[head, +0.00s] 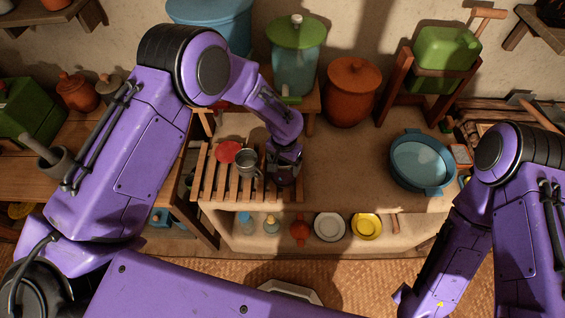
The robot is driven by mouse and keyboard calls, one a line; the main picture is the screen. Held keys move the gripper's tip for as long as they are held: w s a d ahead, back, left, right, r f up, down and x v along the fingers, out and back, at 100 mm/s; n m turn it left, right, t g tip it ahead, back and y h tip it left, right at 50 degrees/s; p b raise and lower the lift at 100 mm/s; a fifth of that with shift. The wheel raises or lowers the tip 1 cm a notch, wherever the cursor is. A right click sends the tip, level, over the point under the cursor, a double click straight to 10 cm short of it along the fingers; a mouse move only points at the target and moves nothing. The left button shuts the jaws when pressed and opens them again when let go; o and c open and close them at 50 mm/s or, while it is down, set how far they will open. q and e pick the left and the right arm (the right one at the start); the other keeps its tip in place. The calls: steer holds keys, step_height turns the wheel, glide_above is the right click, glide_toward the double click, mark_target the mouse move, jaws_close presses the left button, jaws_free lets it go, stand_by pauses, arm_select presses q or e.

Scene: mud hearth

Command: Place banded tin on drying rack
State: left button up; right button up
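The banded tin (247,163), a small grey metal vessel, stands upright on the drying rack (208,180), a low frame of wooden slats. A red round piece (229,151) lies on the same rack, just left of the tin. My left gripper (286,176) points down at the rack's right end, to the right of the tin and apart from it. Its fingers are dark and small, so I cannot tell how far they are parted. My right arm comes down at the right, and its gripper is not visible.
A blue basin (421,163) stands on the right of the clay ledge, with clear surface between it and the rack. A green-lidded jar (296,58) and an orange pot (351,92) stand behind. Plates and small bottles sit in a niche below.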

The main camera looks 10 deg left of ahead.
arm_select(q)
steer(key=o, duration=1)
steer(key=shift+w+a+f, duration=0.1)
steer(key=shift+r, duration=0.2)
step_height(320, 180, up, 12)
steer(key=b, duration=0.2)
steer(key=shift+b, duration=0.3)
